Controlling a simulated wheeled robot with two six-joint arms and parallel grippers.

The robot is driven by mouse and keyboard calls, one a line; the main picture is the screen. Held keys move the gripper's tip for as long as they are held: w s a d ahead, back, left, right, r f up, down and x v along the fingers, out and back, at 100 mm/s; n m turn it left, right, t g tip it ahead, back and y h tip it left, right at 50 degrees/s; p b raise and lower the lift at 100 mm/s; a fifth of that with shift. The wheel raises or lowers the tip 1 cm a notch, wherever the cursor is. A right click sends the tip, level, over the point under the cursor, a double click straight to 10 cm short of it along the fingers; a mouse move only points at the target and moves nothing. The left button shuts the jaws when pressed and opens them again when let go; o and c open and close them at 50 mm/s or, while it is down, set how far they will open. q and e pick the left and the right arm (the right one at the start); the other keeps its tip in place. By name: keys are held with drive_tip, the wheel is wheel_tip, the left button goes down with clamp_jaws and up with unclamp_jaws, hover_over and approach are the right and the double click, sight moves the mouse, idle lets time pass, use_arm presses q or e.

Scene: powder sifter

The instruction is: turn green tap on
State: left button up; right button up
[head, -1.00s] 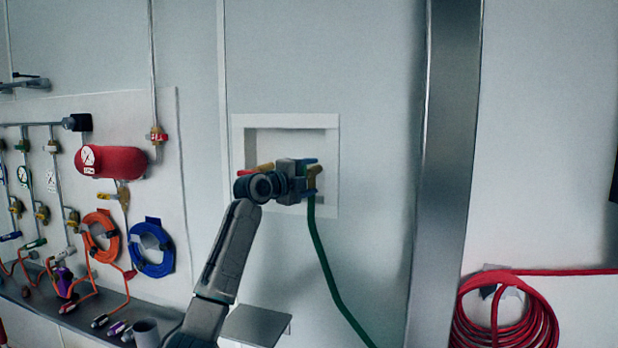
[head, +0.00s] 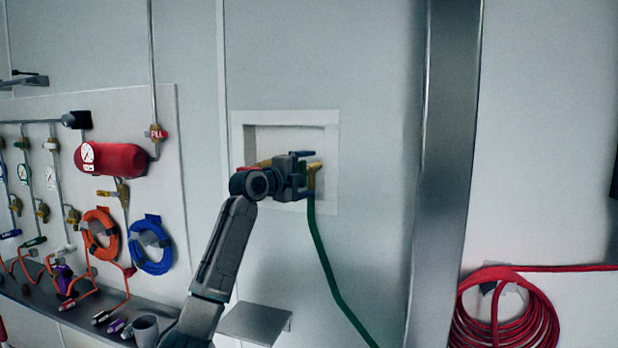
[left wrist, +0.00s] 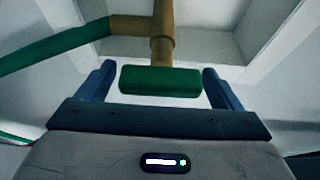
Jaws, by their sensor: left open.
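The green tap handle (left wrist: 160,81) is a green bar on a brass tap stem (left wrist: 162,45), seen at the centre of the left wrist view. My left gripper (left wrist: 161,75) is open, with one blue finger on each side of the handle. A gap shows between the handle and each finger. In the head view my left gripper (head: 306,174) is at the wall recess, in front of the brass tap (head: 316,177), and hides the green handle. A green hose (head: 327,267) hangs down from this tap. My right gripper is not in view.
A white-framed recess (head: 333,140) surrounds the taps. A red handle (head: 244,169) on another brass fitting is just left of my wrist. A small grey shelf (head: 255,322) is below. A steel column (head: 445,170) stands to the right; the wall between is clear.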

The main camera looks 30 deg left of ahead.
use_arm(q)
drive_tip(key=s+a+b, duration=0.1)
drive_tip(key=s+b, duration=0.3)
drive_tip(key=s, duration=0.5)
drive_tip(key=shift+s+a+b, duration=0.25)
drive_tip(key=shift+s+b, duration=0.05)
drive_tip(key=shift+f, duration=0.1)
